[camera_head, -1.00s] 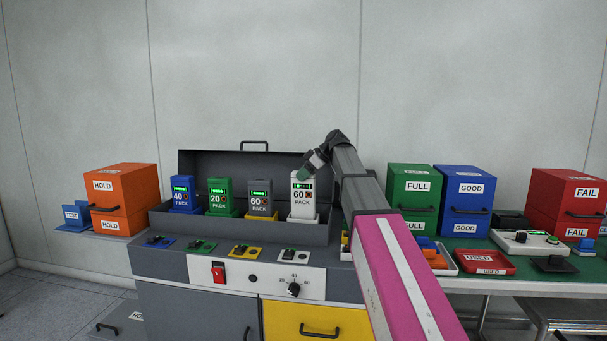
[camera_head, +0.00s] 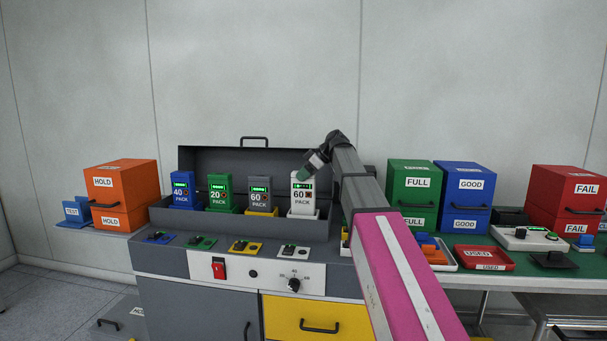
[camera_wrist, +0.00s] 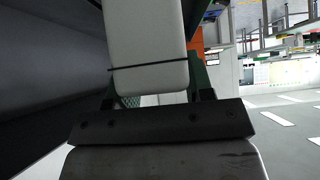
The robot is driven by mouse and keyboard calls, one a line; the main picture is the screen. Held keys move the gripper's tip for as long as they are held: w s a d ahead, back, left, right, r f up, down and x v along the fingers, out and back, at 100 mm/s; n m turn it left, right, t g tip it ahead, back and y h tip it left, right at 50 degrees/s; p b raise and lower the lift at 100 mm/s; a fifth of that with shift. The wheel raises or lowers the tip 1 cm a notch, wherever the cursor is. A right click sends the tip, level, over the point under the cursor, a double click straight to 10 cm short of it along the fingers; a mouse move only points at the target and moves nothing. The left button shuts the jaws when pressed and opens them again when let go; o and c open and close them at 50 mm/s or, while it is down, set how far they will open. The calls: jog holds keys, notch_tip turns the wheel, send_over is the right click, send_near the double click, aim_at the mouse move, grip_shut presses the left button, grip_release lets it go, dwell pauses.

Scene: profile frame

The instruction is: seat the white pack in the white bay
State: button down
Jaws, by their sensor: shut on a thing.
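The white pack (camera_head: 302,197), marked 60 PACK with a green display, stands upright at the white bay (camera_head: 303,216), the rightmost bay in the open grey case. Its lower end meets the bay's rim; how deep it sits cannot be told. My gripper (camera_head: 306,174) is shut on the pack's upper part from behind and the right. The wrist view shows the white pack (camera_wrist: 148,40) with a dark line across it, between my gripper's fingers (camera_wrist: 155,92). The bay is not visible there.
Blue (camera_head: 183,193), green (camera_head: 220,193) and grey (camera_head: 259,195) packs stand in the case left of the white one. The case's raised lid (camera_head: 230,160) is close behind. Right of my arm are green (camera_head: 414,188) and blue (camera_head: 465,188) boxes.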

jog(key=shift+f, duration=0.75)
jog(key=shift+r, duration=0.3)
dwell(0.6)
jog(key=shift+f, duration=0.3)
dwell(1.4)
jog(key=shift+c, duration=2.2)
grip_release()
jog(key=v, duration=1.1)
jog(key=shift+f, duration=0.15)
